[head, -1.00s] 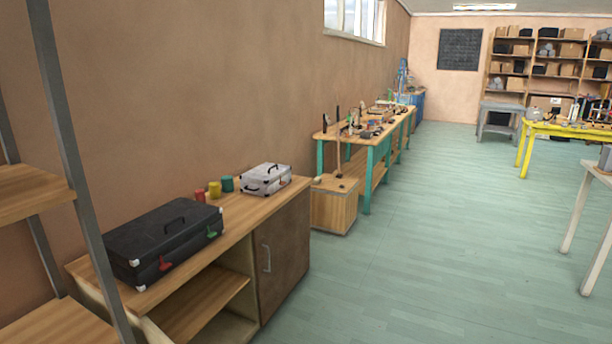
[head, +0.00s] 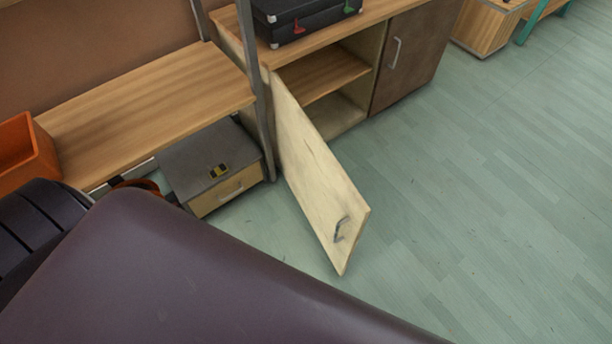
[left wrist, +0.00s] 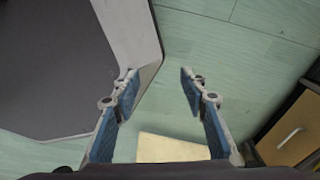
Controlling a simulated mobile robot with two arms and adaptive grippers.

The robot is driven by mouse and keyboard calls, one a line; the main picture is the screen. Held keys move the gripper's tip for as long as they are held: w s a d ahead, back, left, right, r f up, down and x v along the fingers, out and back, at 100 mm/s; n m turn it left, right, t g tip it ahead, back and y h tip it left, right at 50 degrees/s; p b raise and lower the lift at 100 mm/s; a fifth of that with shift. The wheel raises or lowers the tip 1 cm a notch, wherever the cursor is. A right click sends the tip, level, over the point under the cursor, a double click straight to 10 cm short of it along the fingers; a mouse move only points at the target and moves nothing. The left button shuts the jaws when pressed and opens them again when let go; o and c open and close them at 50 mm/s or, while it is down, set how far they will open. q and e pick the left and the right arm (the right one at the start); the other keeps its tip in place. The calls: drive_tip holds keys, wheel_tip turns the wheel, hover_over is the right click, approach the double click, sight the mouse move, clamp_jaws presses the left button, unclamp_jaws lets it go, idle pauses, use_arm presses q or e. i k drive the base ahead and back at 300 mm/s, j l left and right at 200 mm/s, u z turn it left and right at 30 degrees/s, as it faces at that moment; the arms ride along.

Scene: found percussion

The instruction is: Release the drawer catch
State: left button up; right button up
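A low drawer unit (head: 212,165) with a grey top and pale wood front stands on the floor under the wooden shelf in the head view. Its drawer (head: 228,190) looks shut and has a metal handle. In the left wrist view my left gripper (left wrist: 159,82) is open and empty above the floor. A wood-fronted, dark-framed unit (left wrist: 298,130), likely the same drawer unit, is apart from it at right. My right gripper is out of view.
An open cabinet door (head: 318,175) juts over the floor right of the drawer unit. A shelf (head: 150,95) with a metal post is above the unit. An orange bin (head: 22,152) is at left, a black case (head: 305,18) on the cabinet. The floor at right is clear.

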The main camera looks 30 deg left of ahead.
sight(222, 168)
drive_tip(key=u, duration=1.7)
